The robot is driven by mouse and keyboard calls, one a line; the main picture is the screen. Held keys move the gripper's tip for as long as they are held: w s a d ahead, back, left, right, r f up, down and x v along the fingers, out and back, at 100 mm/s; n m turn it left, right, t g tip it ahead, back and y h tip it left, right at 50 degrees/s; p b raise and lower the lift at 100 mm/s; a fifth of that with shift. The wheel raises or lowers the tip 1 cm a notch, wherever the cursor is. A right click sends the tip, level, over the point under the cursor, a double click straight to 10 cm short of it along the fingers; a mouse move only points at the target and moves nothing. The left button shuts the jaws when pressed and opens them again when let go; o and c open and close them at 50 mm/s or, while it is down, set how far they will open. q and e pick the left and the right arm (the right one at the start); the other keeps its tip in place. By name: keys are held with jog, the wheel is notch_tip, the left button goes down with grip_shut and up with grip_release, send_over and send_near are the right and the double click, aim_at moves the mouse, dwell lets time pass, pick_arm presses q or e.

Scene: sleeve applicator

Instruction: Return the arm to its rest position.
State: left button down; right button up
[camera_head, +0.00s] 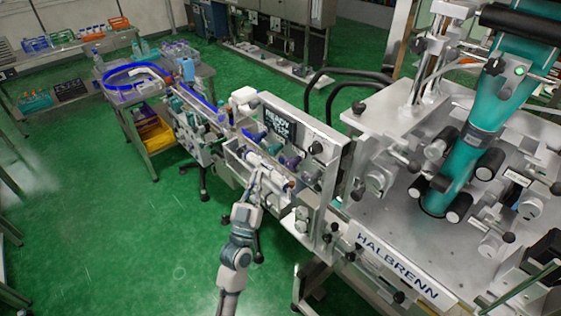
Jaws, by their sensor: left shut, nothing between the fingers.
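My left arm comes up from the bottom of the head view, slightly left of the middle. Its grey and teal wrist leads to the left gripper (256,181), which is shut and empty. The gripper is at the front of the sleeve applicator (334,178), beside white rollers (266,170) in its open tray. I cannot tell whether the fingertips touch the rollers. My right gripper is not in view.
The large machine marked HALBRENN (398,266) fills the right side, with a teal film tube (480,135). A bottle conveyor with a blue ring (130,82) stands at the back left. Green floor (110,240) on the left is clear. Shelves (66,48) line the far left.

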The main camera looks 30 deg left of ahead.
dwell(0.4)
pick_arm(q)
jog(key=w+d+f+m+g+h+b, duration=0.1)
jog(key=w+d+f+g+h, duration=0.2)
jog(key=f, duration=1)
jog(key=w+d+f+g, duration=0.1)
jog(key=w+f+g, duration=0.25)
jog(key=f, duration=0.85)
jog(key=s+d+f+m+g+h, duration=0.1)
jog(key=s+d+f+g, duration=0.15)
jog(key=f, duration=1.15)
jog(key=s+d+f+g, duration=0.1)
jog(key=s+f+g, duration=0.2)
jog(key=f, duration=1.1)
jog(key=s+d+f+m+g+b, duration=0.15)
jog(key=s+f+g, duration=0.45)
jog(key=s+f, duration=1.4)
jog(key=s+a+f+g, duration=0.1)
jog(key=s+f+g, duration=0.2)
jog(key=s, duration=0.9)
jog(key=s+a+f+g, duration=0.1)
jog(key=s+f+g, duration=0.2)
jog(key=s+f, duration=0.5)
jog(key=s, duration=0.5)
jog(key=shift+s+a+f+m+b, duration=0.2)
jog(key=shift+a+m+b, duration=0.1)
jog(key=shift+m+b, duration=0.1)
